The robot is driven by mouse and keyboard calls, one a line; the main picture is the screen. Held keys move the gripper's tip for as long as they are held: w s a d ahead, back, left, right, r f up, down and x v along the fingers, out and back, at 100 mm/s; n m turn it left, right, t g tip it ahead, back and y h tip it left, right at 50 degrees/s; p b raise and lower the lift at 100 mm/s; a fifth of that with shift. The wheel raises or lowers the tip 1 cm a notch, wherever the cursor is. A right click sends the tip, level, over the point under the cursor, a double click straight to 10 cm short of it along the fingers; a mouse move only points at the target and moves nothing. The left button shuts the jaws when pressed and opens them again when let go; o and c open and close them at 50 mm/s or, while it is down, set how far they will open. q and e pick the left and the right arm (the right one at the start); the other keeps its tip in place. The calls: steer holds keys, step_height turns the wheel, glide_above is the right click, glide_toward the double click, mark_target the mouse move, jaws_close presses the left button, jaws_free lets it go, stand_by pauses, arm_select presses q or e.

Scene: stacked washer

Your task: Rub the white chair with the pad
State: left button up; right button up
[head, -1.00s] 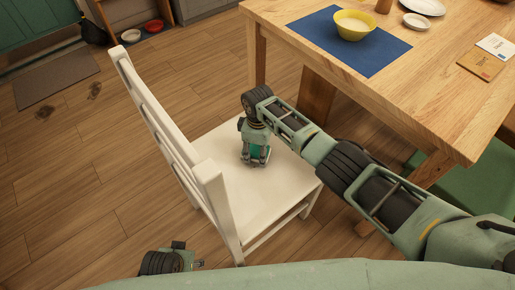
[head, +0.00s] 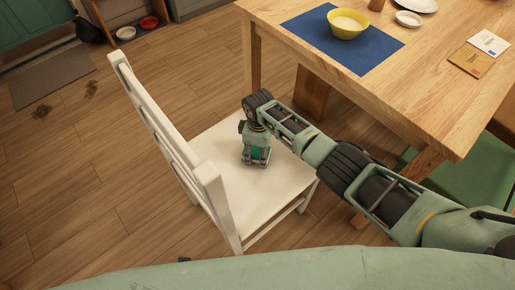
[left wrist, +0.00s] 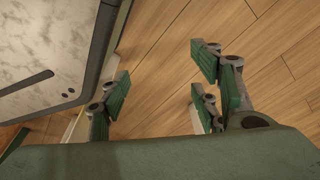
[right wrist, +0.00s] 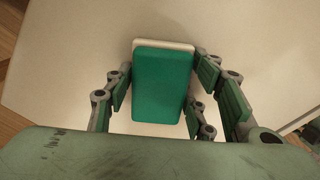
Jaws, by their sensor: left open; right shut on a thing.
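The white chair (head: 233,190) stands left of the table in the head view, its slatted back to the left. My right gripper (head: 256,160) is over the middle of its seat and points down. In the right wrist view the right gripper (right wrist: 160,92) is shut on the pad (right wrist: 162,85), which is green with a white layer at its far edge. The pad is at the seat surface; whether it touches cannot be told for certain. My left gripper (left wrist: 160,95) is open and empty above the wooden floor in the left wrist view.
The wooden table (head: 410,90) is right of the chair, with a blue mat (head: 370,60), a yellow bowl (head: 348,24) and booklets. A green seat (head: 455,180) is under its right side.

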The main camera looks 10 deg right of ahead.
mark_target(270, 167)
steer(key=shift+s+d+p, duration=0.3)
steer(key=shift+s+p, duration=0.15)
steer(key=shift+p, duration=0.2)
arm_select(q)
steer(key=s+a+f+p, duration=0.1)
steer(key=s+f, duration=0.3)
steer(key=s, duration=0.3)
steer(key=shift+s+f+g, duration=0.15)
steer(key=shift+f+g, duration=0.15)
steer(key=shift+f, duration=0.05)
arm_select(e)
steer(key=shift+s+d+f, duration=0.1)
steer(key=shift+s+d, duration=0.15)
steer(key=shift+s, duration=0.2)
